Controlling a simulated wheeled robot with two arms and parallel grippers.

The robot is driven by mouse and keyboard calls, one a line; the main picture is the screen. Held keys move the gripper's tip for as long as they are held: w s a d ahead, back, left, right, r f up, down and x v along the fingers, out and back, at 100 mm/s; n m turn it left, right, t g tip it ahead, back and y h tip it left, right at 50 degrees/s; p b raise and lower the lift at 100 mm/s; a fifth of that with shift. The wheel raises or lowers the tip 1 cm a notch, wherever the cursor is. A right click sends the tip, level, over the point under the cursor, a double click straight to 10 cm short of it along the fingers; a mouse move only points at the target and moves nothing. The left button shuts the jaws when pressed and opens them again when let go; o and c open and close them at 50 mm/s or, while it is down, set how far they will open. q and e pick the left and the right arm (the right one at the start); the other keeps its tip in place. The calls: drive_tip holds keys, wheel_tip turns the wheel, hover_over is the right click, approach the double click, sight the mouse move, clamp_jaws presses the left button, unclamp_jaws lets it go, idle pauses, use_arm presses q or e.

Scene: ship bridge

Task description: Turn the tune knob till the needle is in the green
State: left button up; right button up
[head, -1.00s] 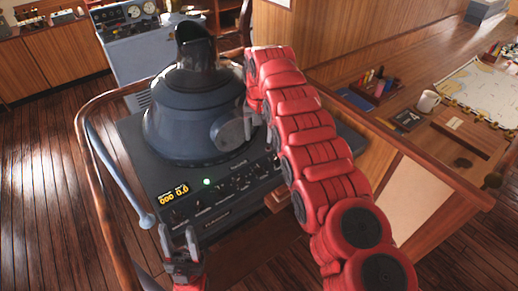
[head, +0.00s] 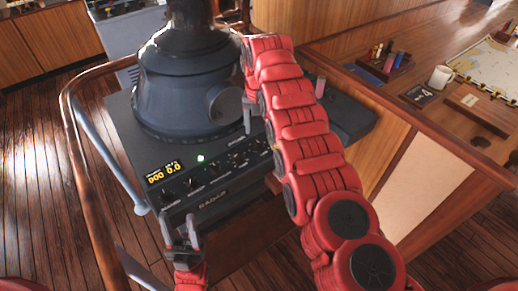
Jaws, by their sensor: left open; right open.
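The dark radar console (head: 205,205) stands left of centre, with a row of small black knobs (head: 192,185) along its sloped front panel. The labels are too small to tell which is the tune knob. No needle or green band can be made out. My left gripper (head: 180,228) is open and empty, just in front of the panel's lower left edge, apart from the knobs. My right gripper (head: 250,128) is open at the panel's right end, by the hood; my red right arm partly hides it and that end of the panel.
A large dark viewing hood (head: 185,80) rises from the console. A yellow digital display (head: 163,173) and a lit green lamp (head: 200,158) sit on the panel. A wooden rail (head: 68,110) curves round the left side. The chart table (head: 465,135) at right holds a mug (head: 440,78).

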sight(259, 142)
drive_tip(key=shift+f+p, duration=0.8)
drive_tip(key=f, duration=0.2)
drive_tip(key=f+p, duration=0.1)
drive_tip(key=f, duration=0.1)
drive_tip(key=shift+w+d, duration=0.15)
drive_tip(key=shift+w, duration=0.05)
drive_tip(key=shift+s+f, duration=0.1)
drive_tip(key=shift+f, duration=0.2)
drive_tip(key=shift+c, duration=0.4)
clamp_jaws()
